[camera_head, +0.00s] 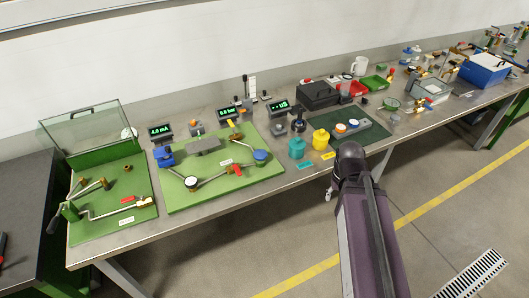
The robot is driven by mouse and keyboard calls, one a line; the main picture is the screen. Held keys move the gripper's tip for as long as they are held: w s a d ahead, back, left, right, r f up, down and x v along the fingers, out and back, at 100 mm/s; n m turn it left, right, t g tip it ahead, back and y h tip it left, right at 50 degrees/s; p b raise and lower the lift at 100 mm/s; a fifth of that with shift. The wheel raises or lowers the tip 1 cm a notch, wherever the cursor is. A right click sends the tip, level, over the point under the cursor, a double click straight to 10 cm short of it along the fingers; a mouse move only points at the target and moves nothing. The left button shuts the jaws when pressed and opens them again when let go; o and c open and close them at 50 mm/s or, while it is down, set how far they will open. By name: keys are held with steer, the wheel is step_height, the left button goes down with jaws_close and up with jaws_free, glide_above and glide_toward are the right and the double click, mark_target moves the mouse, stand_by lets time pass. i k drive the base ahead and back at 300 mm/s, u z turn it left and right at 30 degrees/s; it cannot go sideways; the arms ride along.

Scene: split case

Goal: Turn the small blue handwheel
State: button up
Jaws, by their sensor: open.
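A small round blue part (261,155) sits at the right end of the pipework on the green board (215,191); it looks like the handwheel, though it is too small to be sure. A second blue piece (165,156) stands at the board's left back edge; its shape is unclear. My gripper (329,195) shows only as a small part below my arm's dark joint, off the table's front edge, right of the board and apart from both blue parts. It is open, and most of it is hidden by my arm.
A green stand with a clear screen (92,127) is at the left. Teal (296,148) and yellow (320,140) containers stand right of the board, near a dark green mat (376,130). Displays line the back.

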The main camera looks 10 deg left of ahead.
mark_target(259, 154)
steer(key=z, duration=0.15)
steer(key=k, duration=1)
steer(key=u, duration=0.5)
steer(key=i, duration=1)
steer(key=u, duration=0.1)
